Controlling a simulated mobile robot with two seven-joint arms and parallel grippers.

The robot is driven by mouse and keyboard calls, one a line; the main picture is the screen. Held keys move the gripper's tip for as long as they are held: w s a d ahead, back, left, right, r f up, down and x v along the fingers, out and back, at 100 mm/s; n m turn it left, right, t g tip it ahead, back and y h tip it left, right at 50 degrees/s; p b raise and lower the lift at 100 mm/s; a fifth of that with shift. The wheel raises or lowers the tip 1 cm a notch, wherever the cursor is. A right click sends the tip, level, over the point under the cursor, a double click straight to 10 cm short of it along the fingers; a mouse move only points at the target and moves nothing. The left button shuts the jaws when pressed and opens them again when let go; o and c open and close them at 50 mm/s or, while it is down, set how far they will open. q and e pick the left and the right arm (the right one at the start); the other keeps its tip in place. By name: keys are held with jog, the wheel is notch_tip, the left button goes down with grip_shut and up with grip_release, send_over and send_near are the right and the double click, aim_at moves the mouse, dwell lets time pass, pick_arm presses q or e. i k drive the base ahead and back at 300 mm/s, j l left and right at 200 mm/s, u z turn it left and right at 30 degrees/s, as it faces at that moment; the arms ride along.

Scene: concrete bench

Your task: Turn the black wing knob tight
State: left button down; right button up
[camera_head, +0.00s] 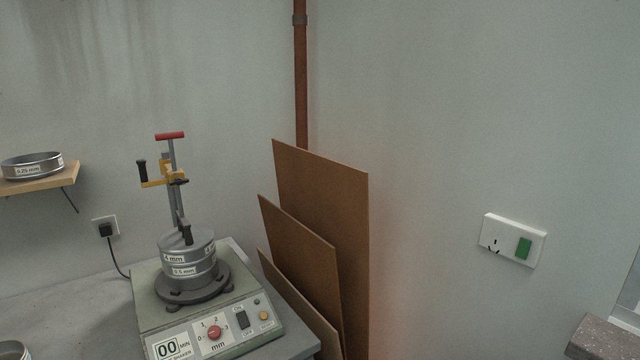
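A sieve shaker (207,311) with a grey-green body stands on the bench at lower left. A stack of metal sieves (190,262) sits on its round base. A grey upright post (175,210) with a red top bar (170,135) rises at the stack. A yellow bracket (152,183) is on the post. A small black part (180,181), which looks like the wing knob, sits at the bracket's right side; its wings are too small to make out. A black handle (142,171) stands upright at the bracket's left end. Neither of my grippers is in view.
Brown boards (325,190) lean on the wall right of the shaker. A wooden shelf (62,178) with a sieve (33,166) is at left. Another round metal rim (14,350) shows at bottom left. A power cable runs from the wall plug (106,230) to behind the shaker.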

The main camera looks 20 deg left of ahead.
aim_at(178, 181)
jog(key=u, duration=1.4)
